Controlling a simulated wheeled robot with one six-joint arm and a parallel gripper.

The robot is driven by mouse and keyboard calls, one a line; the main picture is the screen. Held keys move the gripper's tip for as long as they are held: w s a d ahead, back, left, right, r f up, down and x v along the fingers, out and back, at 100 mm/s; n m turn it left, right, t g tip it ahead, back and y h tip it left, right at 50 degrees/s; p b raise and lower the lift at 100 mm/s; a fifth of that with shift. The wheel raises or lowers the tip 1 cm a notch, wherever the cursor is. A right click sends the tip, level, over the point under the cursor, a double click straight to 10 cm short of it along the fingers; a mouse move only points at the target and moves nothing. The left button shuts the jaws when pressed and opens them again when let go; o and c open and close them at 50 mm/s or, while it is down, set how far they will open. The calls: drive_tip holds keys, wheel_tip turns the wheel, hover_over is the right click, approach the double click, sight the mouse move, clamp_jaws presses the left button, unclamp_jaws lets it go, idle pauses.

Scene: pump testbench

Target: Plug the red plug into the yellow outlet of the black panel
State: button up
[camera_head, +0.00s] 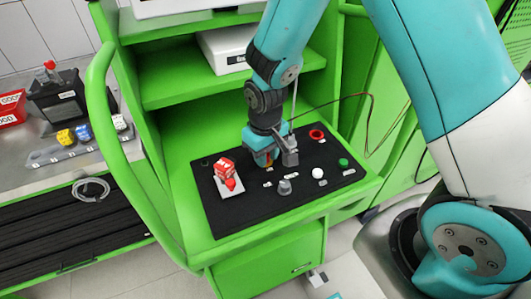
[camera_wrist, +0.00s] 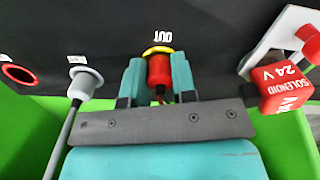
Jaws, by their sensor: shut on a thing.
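My gripper (camera_head: 264,160) points down at the black panel (camera_head: 225,222) in the head view. In the wrist view its two teal fingers (camera_wrist: 158,78) are shut on the red plug (camera_wrist: 158,72). The plug's front end is at the yellow outlet (camera_wrist: 158,50), marked OUT, and lines up with its yellow ring. I cannot tell how deep the plug sits in the outlet. In the head view the gripper hides most of the plug and outlet.
A red 24 V solenoid block (camera_wrist: 285,90) stands close by on a white plate. The panel also has a white knob (camera_head: 317,173) and a green knob (camera_head: 343,163). A green handrail (camera_head: 97,100) rises at left.

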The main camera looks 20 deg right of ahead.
drive_tip(key=o, duration=1.3)
drive_tip(key=shift+c, duration=0.2)
drive_tip(key=shift+r+p, duration=3.35)
drive_tip(key=shift+r, duration=0.65)
